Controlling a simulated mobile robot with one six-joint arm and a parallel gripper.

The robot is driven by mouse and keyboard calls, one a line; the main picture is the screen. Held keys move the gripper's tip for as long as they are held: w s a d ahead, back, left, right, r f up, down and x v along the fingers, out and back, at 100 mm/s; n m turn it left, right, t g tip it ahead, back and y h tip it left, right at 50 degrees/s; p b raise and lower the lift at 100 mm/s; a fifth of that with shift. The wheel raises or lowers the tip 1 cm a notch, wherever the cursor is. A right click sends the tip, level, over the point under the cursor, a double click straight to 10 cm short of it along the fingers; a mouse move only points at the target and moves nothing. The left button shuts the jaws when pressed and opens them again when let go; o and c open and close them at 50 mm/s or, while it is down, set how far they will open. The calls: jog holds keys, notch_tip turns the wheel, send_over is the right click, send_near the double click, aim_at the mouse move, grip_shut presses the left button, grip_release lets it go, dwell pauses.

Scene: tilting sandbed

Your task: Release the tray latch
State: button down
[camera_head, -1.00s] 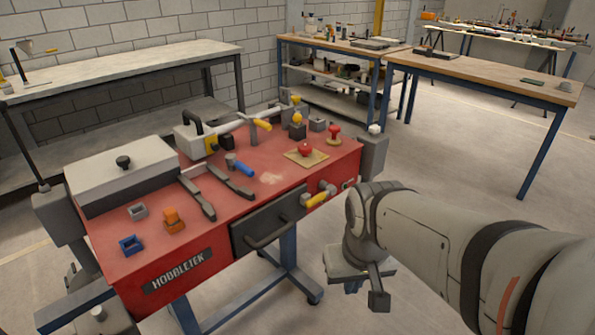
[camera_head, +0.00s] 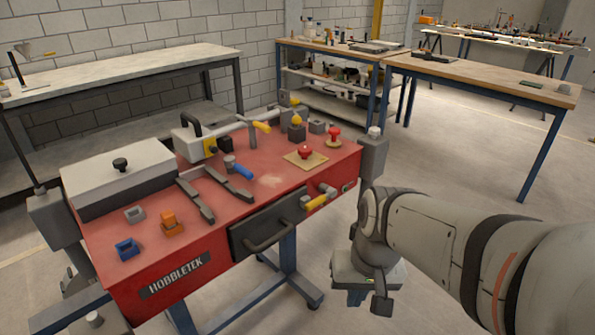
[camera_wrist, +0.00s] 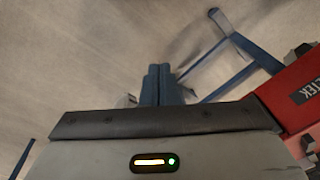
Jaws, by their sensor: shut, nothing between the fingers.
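The red bench (camera_head: 130,270) marked HOBBLETEK stands at centre left in the head view. A dark drawer-like tray front (camera_head: 262,240) with a bar handle is set in its front face. A yellow-handled lever (camera_head: 315,202) on a grey mount sits just right of that front; it looks like the latch. My gripper (camera_head: 355,297) hangs low, to the right of the bench and apart from it, below the lever. In the wrist view its blue fingers (camera_wrist: 157,86) are together and empty, pointing over bare floor. The latch is not visible in the wrist view.
On the bench top are a lidded grey box (camera_head: 120,178), a blue-handled tool (camera_head: 240,169), red mushroom knobs (camera_head: 305,153) and a yellow-gripped bar (camera_head: 261,127). A grey post (camera_head: 373,155) rises at the bench's right corner.

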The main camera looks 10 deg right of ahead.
jog(key=a+f+m+g+y+b, duration=0.25)
jog(key=a+f+y+b, duration=0.2)
jog(key=f, duration=0.25)
jog(key=w+a+f+m+t+y+b, duration=0.1)
jog(key=w+a+f+m+y+b, duration=0.5)
jog(key=w+m+y+b, duration=0.4)
jog(key=w+d+f+m+t+b, duration=0.3)
jog(key=w+d+m+t+b, duration=0.2)
jog(key=t, duration=0.5)
jog(key=w+d+f+m+t+b, duration=0.4)
jog(key=w+d+m+t+b, duration=0.2)
jog(key=w+d+m+t, duration=0.4)
jog(key=shift+d, duration=0.4)
